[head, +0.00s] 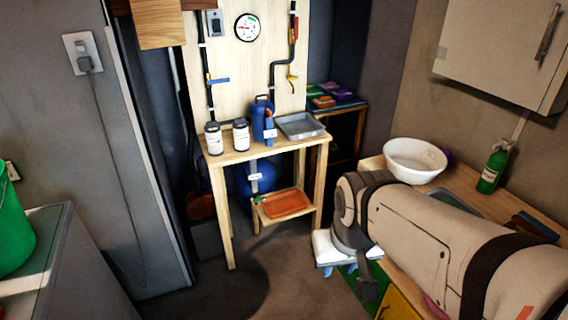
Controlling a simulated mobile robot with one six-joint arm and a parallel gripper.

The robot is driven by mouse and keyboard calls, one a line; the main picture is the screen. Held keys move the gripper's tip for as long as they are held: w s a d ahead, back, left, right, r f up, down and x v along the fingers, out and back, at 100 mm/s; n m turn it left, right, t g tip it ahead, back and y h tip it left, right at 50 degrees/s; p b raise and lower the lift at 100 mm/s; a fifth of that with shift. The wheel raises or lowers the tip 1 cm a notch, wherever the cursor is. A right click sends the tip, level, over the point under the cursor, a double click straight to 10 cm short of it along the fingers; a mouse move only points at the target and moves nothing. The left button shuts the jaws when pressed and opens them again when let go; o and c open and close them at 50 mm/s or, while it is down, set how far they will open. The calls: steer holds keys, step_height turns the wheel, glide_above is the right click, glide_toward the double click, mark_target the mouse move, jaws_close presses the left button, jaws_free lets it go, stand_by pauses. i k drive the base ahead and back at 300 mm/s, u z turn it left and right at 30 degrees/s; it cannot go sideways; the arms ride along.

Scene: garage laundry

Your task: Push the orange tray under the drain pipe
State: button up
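An orange tray (288,203) lies on the low wooden shelf of a small wooden stand (228,157). Two black pipes run down the wooden back panel: a left pipe (207,75) with a blue lever and a right pipe (272,80) with a yellow lever nearby. I cannot tell which is the drain pipe. A grey tray (301,126) sits on the stand's top, below and right of the right pipe. My arm reaches in from the right. My gripper (346,270) seems to be the pale part under its wrist, right of the stand; its fingers are unclear.
Two white jars (240,134) and a blue bottle (263,120) stand on the stand's top. A white bowl (414,160) and green bottle (493,168) are on the right counter. Stand legs flank the low shelf. Floor (245,285) in front is clear.

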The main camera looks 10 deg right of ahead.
mark_target(286, 202)
steer(key=i, duration=1)
steer(key=z, duration=0.05)
